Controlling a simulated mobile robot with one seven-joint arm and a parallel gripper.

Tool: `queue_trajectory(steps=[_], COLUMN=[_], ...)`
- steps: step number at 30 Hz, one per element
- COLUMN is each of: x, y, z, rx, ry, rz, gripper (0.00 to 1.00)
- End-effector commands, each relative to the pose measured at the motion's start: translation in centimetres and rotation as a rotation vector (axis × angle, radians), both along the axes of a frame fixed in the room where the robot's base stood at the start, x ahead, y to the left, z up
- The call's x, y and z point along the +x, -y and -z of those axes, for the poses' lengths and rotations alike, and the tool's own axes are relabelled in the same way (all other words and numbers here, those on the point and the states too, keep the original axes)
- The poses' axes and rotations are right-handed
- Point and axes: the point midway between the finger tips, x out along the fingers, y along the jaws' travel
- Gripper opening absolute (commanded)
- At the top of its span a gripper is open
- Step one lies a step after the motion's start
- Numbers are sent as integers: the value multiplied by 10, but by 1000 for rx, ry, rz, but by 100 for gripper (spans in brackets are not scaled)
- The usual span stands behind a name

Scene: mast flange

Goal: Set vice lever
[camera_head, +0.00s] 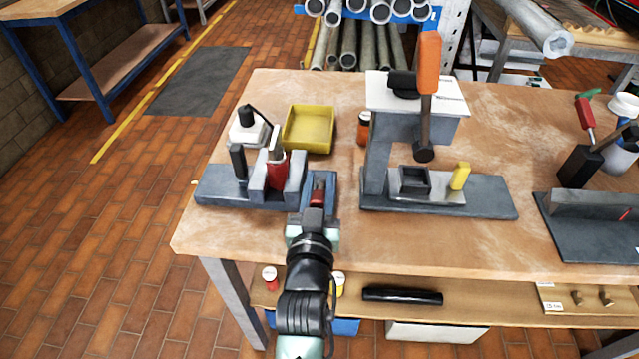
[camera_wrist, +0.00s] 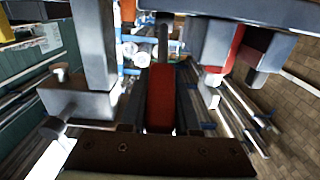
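The vice (camera_head: 212,190) stands at the left of the workbench, with a grey base and upright jaws. A red cylindrical part (camera_head: 277,172) sits between its jaws. The vice lever has a red grip (camera_head: 318,192) at the vice's right end. In the wrist view the red grip (camera_wrist: 160,98) fills the middle, with a thin grey rod (camera_wrist: 163,42) running away from it. My gripper (camera_head: 314,208) reaches in from the front, its dark fingers close along both sides of the red grip. It looks shut on the grip, though the contact faces are hidden.
A yellow tray (camera_head: 308,128) lies behind the vice. To the right stands a press (camera_head: 375,150) with an orange-handled lever (camera_head: 428,65). Bare bench lies in front of the press.

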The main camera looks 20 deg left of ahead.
Motion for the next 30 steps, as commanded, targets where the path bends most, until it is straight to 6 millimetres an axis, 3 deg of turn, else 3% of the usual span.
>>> queue_trajectory(steps=[1,4,30], x=[0,0,0], y=[0,0,0], z=[0,0,0], rx=[0,0,0], ry=[0,0,-1], rz=[0,0,0], gripper=[19,1,0])
